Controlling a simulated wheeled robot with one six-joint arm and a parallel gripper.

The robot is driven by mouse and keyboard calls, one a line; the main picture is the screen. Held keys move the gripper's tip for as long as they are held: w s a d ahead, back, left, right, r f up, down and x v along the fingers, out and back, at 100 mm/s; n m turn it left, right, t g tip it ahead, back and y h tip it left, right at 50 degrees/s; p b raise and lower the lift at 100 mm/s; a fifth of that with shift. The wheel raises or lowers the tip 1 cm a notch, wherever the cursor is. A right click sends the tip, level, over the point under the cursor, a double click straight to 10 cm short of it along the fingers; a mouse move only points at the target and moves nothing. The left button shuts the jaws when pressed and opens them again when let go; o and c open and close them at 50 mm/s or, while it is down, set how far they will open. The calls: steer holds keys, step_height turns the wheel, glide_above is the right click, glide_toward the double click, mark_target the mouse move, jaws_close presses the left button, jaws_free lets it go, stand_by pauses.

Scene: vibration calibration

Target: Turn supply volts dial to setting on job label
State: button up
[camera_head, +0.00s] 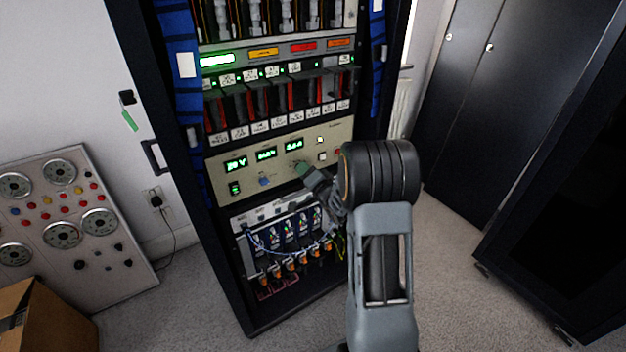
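A beige supply panel (228,182) sits mid-height in a dark rack. It has three green-lit displays; the left one (236,164) appears to read 20 V, and the other two are too small to read surely. A blue knob (264,181) is below the displays. A greenish knob (300,168) is to its right. My gripper (308,175) is at the panel front, at or just before the greenish knob; contact and finger opening cannot be made out. I cannot tell which knob is the supply volts dial. No readable job label shows.
The rack (180,150) holds modules above and a wired bay (285,245) below the panel. A gauge board (60,215) and cardboard box (45,320) stand left. Dark cabinets (500,80) stand right. Carpet (450,260) is clear between.

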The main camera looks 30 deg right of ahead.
steer(key=s+d, duration=0.1)
steer(key=s, duration=1.2)
steer(key=shift+s+d+p, duration=0.2)
steer(key=shift+d+p, duration=0.1)
